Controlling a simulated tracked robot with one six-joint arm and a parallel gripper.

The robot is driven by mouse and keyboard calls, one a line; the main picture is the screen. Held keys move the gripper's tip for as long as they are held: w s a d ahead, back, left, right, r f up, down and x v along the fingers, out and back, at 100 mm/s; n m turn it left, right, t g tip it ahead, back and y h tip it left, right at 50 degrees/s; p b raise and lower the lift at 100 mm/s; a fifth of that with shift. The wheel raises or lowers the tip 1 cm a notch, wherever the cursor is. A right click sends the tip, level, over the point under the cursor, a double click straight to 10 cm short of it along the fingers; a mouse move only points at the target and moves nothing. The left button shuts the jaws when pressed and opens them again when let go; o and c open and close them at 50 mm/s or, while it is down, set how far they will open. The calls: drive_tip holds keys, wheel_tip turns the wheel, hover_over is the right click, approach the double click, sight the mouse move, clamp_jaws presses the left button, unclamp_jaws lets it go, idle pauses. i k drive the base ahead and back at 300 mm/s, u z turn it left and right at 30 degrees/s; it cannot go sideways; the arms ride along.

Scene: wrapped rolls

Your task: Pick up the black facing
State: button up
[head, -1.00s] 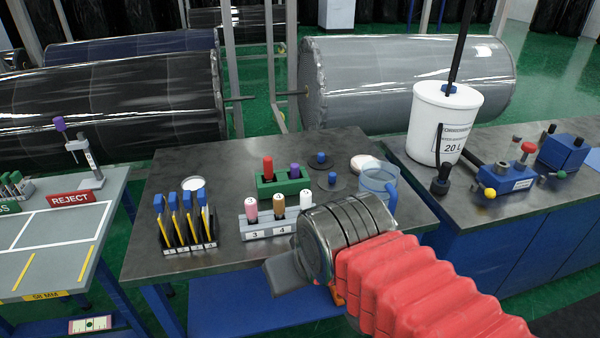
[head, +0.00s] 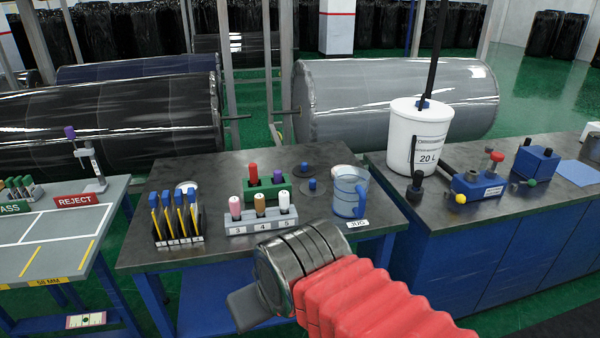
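Two flat, dark round discs with blue knobs lie on the dark bench top in the head view, one behind (head: 305,174) and one in front (head: 313,195). They are the nearest match to a black facing, and I cannot tell whether either is it. My gripper (head: 245,308) is at the bottom middle, in front of the bench's near edge and well apart from the discs. A grey finger part shows beyond the dark ringed wrist. The rest of the gripper is hidden, so its opening cannot be told.
The bench (head: 200,259) also holds a blue-handled tool rack (head: 178,240), a numbered block (head: 262,226) with bottles, a green block (head: 268,189) and a clear jug (head: 347,195). A white bucket (head: 418,140) stands right. A reject table (head: 60,225) stands left.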

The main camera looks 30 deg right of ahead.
sight(304, 170)
drive_tip(key=u, duration=0.1)
drive_tip(key=i, duration=0.95)
drive_tip(key=z, duration=0.35)
